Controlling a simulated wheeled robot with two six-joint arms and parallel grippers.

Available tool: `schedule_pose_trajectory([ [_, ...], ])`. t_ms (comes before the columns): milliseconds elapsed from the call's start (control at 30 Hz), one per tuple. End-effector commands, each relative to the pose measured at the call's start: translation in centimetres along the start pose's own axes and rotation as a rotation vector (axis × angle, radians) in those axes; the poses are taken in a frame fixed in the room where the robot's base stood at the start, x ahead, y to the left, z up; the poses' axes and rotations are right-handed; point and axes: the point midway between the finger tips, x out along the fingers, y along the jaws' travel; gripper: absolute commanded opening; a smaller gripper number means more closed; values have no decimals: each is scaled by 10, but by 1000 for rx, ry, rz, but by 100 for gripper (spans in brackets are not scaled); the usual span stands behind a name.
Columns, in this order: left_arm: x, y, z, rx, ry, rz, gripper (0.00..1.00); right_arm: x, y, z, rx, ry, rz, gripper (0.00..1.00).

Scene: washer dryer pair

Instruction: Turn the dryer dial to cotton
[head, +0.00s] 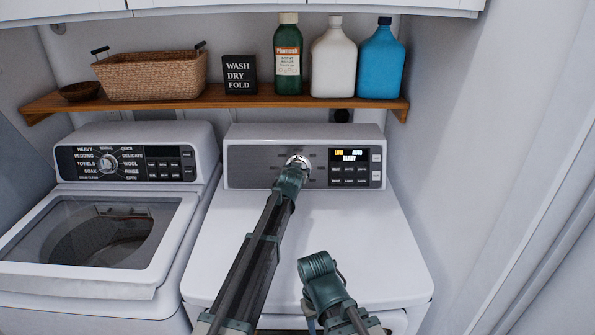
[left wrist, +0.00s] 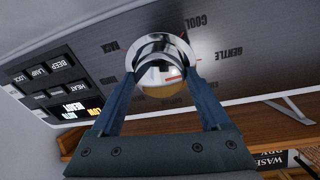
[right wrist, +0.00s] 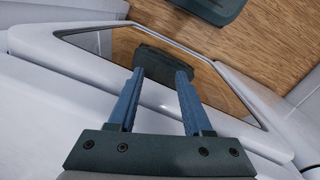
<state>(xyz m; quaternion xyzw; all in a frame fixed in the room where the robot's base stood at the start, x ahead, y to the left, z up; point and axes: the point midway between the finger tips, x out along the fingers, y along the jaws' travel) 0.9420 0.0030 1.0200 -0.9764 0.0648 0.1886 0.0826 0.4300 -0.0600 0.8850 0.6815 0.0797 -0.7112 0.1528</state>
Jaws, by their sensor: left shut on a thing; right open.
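The dryer dial (head: 299,161) is a shiny silver knob on the dark panel (head: 250,165) of the right-hand machine. My left gripper (head: 291,177) is shut on it; the left wrist view shows the fingers on both sides of the dial (left wrist: 163,62). COOL, GENTLE and RACK are readable around it there, turned in the picture. A small red mark shows near COOL, and a reddish line on the knob's face. The cotton label is not readable. The display (head: 349,156) shows LOW, AUTO and READY. My right gripper (right wrist: 158,78) is open and empty, low in front of the dryer.
The washer (head: 105,215) with its own dial (head: 107,162) stands at left. A wooden shelf (head: 225,97) above holds a basket (head: 150,76), a sign and several bottles. The dryer top (head: 350,215) is clear; a wall (head: 480,150) closes the right side.

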Motion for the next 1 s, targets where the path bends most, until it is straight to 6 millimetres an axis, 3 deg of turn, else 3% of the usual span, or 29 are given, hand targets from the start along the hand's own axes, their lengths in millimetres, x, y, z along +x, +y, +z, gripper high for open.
schedule_pose_trajectory([
  [100,0,0,0,0,0,0,24,0,0,0,0,0,0,50],
  [467,0,0,-1,88,-8,11,24,-3,0,0,0,0,0,50],
  [1000,0,-1,-3,564,-43,66,24,-16,2,1,0,0,0,50],
])
